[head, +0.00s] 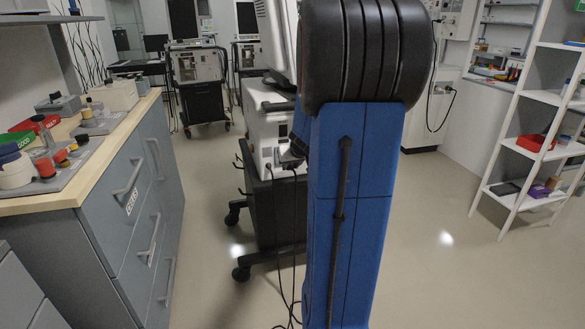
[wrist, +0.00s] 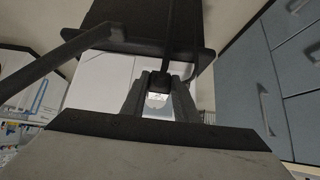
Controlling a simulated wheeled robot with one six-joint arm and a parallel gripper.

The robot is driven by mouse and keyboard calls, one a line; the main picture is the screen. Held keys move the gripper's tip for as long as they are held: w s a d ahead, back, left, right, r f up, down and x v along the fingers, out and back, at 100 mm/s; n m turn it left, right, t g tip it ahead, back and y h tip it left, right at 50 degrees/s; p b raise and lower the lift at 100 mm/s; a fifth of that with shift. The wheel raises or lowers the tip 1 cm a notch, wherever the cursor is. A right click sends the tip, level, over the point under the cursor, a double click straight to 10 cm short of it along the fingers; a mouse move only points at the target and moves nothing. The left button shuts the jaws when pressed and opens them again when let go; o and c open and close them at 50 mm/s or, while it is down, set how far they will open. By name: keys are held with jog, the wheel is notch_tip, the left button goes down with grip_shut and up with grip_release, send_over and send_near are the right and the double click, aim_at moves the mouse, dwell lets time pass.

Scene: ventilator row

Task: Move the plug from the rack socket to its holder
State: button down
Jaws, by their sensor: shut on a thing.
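In the wrist view my gripper (wrist: 160,100) is shut on the dark plug (wrist: 160,82), which sits between the two fingers with a dark cable running from it. In the head view a small grey part of my gripper (head: 292,158) shows beside the white ventilator unit (head: 268,125); my blue arm hides the rest. The plug itself is not clear there. Cables (head: 272,205) hang down in front of the dark cart. I cannot tell whether the plug is still in the rack socket or apart from it. I cannot make out the holder.
The dark wheeled cart (head: 275,210) stands under the ventilator unit. A grey drawer cabinet (head: 130,205) with a cluttered wooden top is at left. A white shelf (head: 530,140) stands at right. Other ventilators (head: 198,70) are behind. Floor is clear between cart and cabinet, and at right.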

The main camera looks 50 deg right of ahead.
jog(key=shift+w+d, duration=0.35)
jog(key=shift+w, duration=0.25)
jog(key=shift+w+d, duration=0.35)
jog(key=shift+w, duration=0.25)
jog(key=shift+w+d, duration=0.3)
jog(key=shift+w, duration=0.3)
dwell(0.9)
dwell(0.6)
jog(key=c, duration=1.3)
grip_release()
jog(key=shift+s+r, duration=0.1)
jog(key=v, duration=1.7)
jog(key=shift+r, duration=0.1)
